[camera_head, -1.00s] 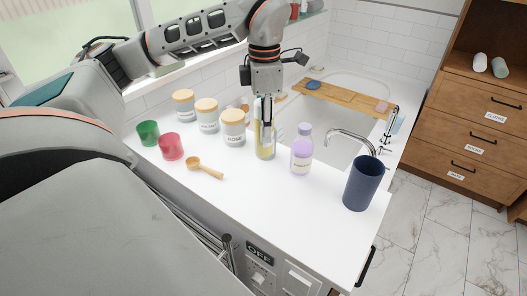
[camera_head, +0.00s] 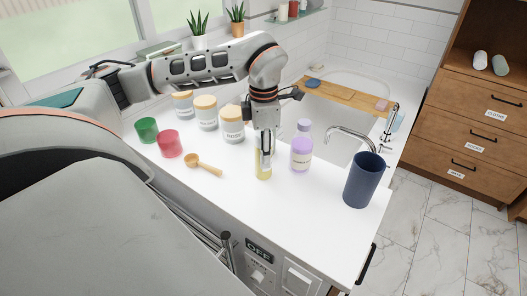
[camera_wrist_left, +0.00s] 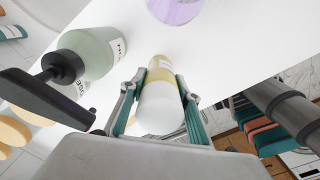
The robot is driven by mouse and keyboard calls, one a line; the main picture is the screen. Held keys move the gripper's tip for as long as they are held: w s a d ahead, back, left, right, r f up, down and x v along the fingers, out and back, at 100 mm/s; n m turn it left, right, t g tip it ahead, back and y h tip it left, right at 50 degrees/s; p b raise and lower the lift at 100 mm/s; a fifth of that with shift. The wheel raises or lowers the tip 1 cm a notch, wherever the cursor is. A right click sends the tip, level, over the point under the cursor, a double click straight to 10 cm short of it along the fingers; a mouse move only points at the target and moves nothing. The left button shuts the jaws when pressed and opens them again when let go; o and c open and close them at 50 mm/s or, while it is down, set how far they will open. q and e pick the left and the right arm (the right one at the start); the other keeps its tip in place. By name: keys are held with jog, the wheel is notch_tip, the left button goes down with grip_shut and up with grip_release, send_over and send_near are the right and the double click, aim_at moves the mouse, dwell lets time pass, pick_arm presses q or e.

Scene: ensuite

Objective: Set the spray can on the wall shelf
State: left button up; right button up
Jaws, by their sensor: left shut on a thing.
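The spray can (camera_head: 263,168), pale yellow with a white cap, is upright in my left gripper (camera_head: 264,150) above the front part of the white counter. Whether its base touches the counter I cannot tell. In the left wrist view the can (camera_wrist_left: 160,95) sits between the two fingers, cap towards the camera. The wall shelf (camera_head: 283,20) is a thin glass shelf at the top, beyond my arm, with several small containers on it. My right gripper is not in view.
A purple bottle (camera_head: 302,150) stands close to the right of the can. A green pump bottle (camera_wrist_left: 95,52) is near in the wrist view. A wooden scoop (camera_head: 203,165), cups and lidded jars (camera_head: 232,128) stand left, a dark blue cup (camera_head: 362,180) right. Plants (camera_head: 198,30) line the sill.

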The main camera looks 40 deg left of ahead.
pick_arm(q)
jog(key=shift+f, duration=0.1)
jog(key=o, duration=0.9)
